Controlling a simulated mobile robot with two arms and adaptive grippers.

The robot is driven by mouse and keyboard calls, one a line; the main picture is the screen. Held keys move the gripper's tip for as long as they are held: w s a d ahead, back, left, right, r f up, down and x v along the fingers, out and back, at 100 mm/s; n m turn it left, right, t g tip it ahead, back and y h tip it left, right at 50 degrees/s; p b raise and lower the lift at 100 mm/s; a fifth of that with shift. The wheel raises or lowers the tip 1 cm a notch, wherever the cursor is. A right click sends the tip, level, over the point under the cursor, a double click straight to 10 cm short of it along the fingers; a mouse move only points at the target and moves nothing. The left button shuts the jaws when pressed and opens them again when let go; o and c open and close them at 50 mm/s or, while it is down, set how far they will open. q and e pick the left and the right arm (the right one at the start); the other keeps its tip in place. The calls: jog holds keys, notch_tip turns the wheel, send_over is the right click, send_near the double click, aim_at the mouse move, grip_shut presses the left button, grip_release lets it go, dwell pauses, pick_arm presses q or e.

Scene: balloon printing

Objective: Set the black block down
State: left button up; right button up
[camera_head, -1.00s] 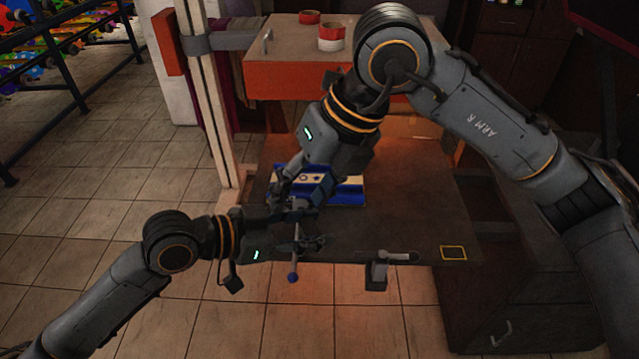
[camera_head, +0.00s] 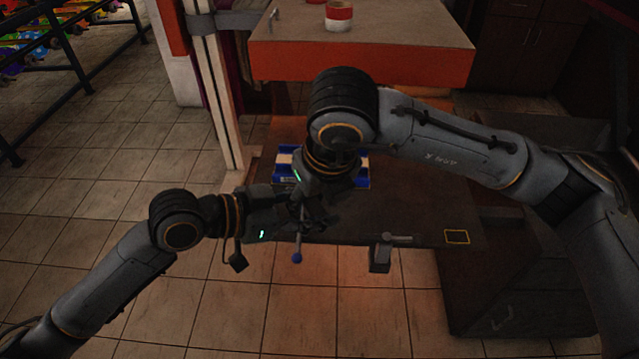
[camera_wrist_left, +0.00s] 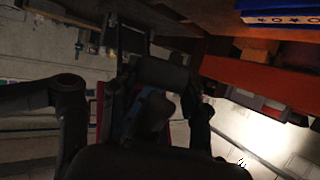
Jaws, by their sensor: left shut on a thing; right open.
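My left gripper (camera_head: 288,203) comes in from the left over the front of the dark table. It is shut on a dark thing, which I take to be the black block (camera_wrist_left: 162,76) in the left wrist view. The block's outline is dim, and in the head view the arms hide it. My right gripper (camera_head: 318,212) is open and points down close beside the left one. Its fingers are dark and partly overlap the left gripper in the picture. I cannot tell whether the two touch.
A blue-edged printing frame (camera_head: 363,178) lies on the dark table (camera_head: 400,205) behind my right wrist. A rod with a blue ball (camera_head: 297,258) hangs at the front edge, near a grey clamp (camera_head: 380,256). An orange-edged bench (camera_head: 360,65) stands behind.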

jog(key=shift+x, duration=0.85)
jog(key=shift+c, duration=0.4)
grip_shut()
pick_arm(q)
jog(key=o, duration=1.1)
